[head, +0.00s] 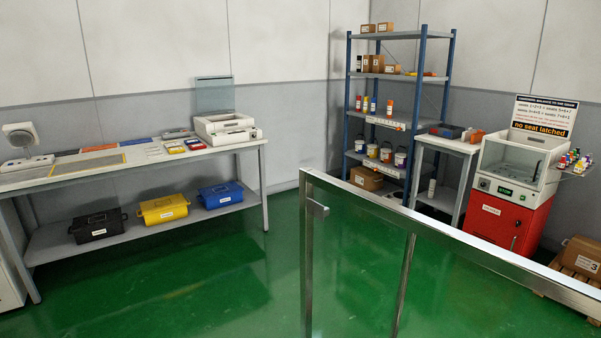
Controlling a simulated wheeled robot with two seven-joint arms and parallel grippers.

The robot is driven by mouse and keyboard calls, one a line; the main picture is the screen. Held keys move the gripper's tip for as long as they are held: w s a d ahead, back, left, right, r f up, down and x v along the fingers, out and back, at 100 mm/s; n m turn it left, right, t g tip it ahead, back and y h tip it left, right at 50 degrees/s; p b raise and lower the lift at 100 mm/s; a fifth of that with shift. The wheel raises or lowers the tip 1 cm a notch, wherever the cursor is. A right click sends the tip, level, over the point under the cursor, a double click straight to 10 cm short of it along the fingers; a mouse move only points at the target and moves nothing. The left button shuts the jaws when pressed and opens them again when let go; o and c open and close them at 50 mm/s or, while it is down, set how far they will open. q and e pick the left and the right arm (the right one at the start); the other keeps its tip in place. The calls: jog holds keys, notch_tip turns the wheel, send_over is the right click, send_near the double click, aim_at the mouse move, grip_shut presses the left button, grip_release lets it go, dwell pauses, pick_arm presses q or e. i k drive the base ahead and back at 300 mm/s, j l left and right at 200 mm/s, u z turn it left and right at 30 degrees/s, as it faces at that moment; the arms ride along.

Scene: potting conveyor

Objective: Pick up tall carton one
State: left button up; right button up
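Several brown cartons stand on the blue-posted shelf rack in the head view. Two upright cartons, one on the left (366,63) and one on the right (378,64), stand side by side on its second shelf from the top. Their labels are too small to read, so I cannot tell which is tall carton one. Two low cartons (385,27) sit on the top shelf, and another brown carton (366,178) is on the bottom shelf. Neither of my grippers is in view.
A glass barrier with a metal frame (450,245) crosses the front right, before the rack (420,90). A long bench (255,146) lines the left wall. A red cabinet machine (508,215) and a carton marked 3 (582,254) stand right. Green floor is clear mid-left.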

aim_at(367, 59)
jog(key=i+j+u, duration=0.3)
jog(key=i+j, duration=0.35)
jog(key=j, duration=0.15)
jog(key=i+j+u, duration=0.3)
jog(key=i+j, duration=0.35)
jog(key=i+z, duration=0.3)
jog(key=i, duration=0.3)
jog(key=i+j+z, duration=0.3)
jog(key=i, duration=0.25)
jog(key=i+l+z, duration=0.2)
jog(key=i+z, duration=0.25)
jog(key=i+l+z, duration=0.1)
jog(key=i+z, duration=0.35)
jog(key=i+j+z, duration=0.1)
jog(key=i+z, duration=0.4)
jog(key=i+u, duration=0.1)
jog(key=i, duration=1.2)
jog(key=i+u, duration=0.15)
jog(key=i, duration=0.45)
jog(key=i+l, duration=0.2)
jog(key=i, duration=0.45)
jog(key=i+l+u, duration=0.15)
jog(key=i, duration=0.5)
